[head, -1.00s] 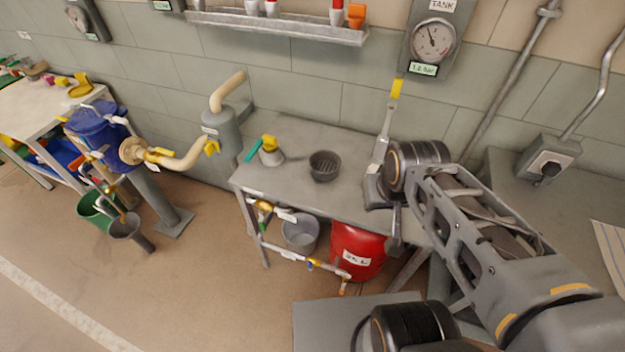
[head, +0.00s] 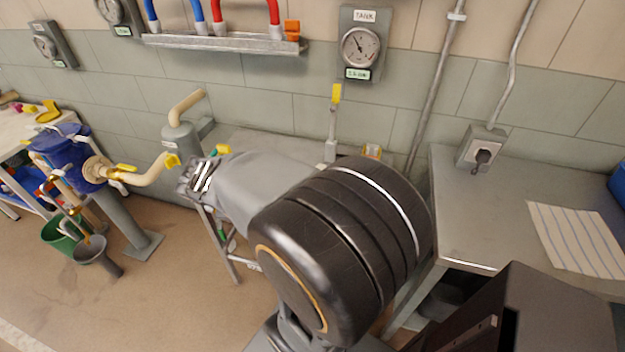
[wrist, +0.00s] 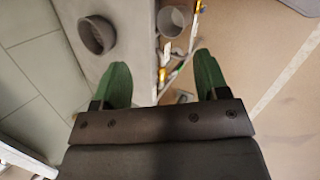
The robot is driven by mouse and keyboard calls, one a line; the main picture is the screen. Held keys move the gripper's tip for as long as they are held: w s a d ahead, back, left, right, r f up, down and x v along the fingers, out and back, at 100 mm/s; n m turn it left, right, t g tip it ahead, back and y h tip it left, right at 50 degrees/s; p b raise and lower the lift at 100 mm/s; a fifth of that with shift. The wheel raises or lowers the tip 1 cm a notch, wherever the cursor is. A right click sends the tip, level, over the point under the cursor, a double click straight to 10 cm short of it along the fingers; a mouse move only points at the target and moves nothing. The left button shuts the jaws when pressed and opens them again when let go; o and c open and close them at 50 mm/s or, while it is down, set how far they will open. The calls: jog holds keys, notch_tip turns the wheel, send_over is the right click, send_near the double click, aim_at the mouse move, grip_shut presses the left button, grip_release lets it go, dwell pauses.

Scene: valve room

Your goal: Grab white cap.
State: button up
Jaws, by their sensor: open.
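I cannot make out a white cap for certain in either view. My gripper (wrist: 163,78) is open in the wrist view, with two green fingers apart and nothing held between them. It points down over the front edge of the grey workbench (wrist: 130,45). Beyond the fingers, below the bench edge, is a pipe run (wrist: 166,60) with yellow, orange and white fittings, too small to tell apart. In the head view my arm hides most of the bench top and what stands on it.
A dark round pot (wrist: 97,35) stands on the bench, and a grey bucket (wrist: 174,20) is below it. In the head view a yellow-handled lever (head: 333,120) rises at the bench's back. A pale curved pipe (head: 150,172) is at left.

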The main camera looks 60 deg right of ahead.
jog(key=d+f+n+g+h+b, duration=0.1)
jog(key=d+f+n+h, duration=0.1)
jog(key=d, duration=0.6)
jog(key=d+f+n+g+h+b, duration=0.1)
jog(key=d+f+n, duration=0.3)
jog(key=d, duration=0.4)
jog(key=d+f+n+h+b, duration=0.1)
jog(key=d+f+n+h, duration=0.2)
jog(key=d, duration=0.5)
jog(key=shift+d+f+n+g+h+b, duration=0.3)
jog(key=shift+d+n+g+h+b, duration=0.1)
jog(key=shift+n, duration=0.1)
jog(key=shift+x, duration=3)
jog(key=shift+w+f, duration=0.1)
jog(key=shift+w, duration=0.05)
jog(key=shift+c, duration=0.5)
jog(key=c, duration=0.9)
